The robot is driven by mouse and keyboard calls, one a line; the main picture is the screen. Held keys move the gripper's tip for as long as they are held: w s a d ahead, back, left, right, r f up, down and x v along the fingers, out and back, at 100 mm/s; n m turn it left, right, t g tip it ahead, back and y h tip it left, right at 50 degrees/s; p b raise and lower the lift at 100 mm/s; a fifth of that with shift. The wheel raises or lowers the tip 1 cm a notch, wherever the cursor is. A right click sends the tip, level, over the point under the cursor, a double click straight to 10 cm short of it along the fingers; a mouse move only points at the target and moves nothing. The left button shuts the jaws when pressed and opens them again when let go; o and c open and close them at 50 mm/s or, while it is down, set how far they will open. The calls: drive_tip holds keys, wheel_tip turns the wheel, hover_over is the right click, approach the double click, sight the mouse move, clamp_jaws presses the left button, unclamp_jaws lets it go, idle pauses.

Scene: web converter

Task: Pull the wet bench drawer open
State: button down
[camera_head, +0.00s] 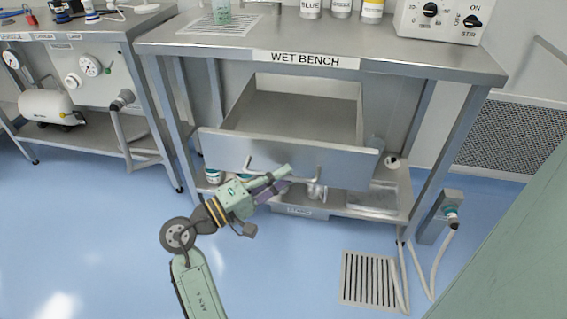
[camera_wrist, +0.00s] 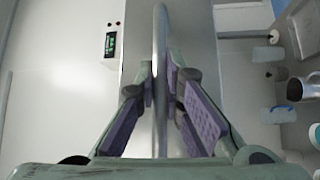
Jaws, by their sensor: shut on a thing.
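The wet bench (camera_head: 415,62) stands ahead, with a "WET BENCH" label on its front edge. Its drawer (camera_head: 345,166) is pulled well out below the top, and the inside shows empty. The bar handle (camera_head: 249,166) is on the drawer front. My gripper (camera_head: 284,181) is at the drawer front, with its fingers at the handle. In the wrist view the handle bar (camera_wrist: 160,70) runs between the purple finger pads of my gripper (camera_wrist: 161,92), which is shut on it. The part of the handle behind the fingers is hidden in the head view.
Bottles (camera_head: 372,10) and a white control box (camera_head: 440,20) stand on the bench top. A lower shelf (camera_head: 335,205) holds containers under the drawer. A floor grate (camera_head: 368,278) and a post with a hose (camera_head: 450,212) are at right. The blue floor at left is clear.

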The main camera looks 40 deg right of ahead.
drive_tip(key=shift+s+a, duration=0.2)
drive_tip(key=shift+a, duration=0.05)
drive_tip(key=c, duration=1.7)
unclamp_jaws()
drive_tip(key=a, duration=0.4)
drive_tip(key=a+f, duration=0.1)
drive_tip(key=a, duration=0.3)
drive_tip(key=w+a, duration=0.1)
drive_tip(key=a, duration=0.3)
drive_tip(key=shift+f, duration=0.3)
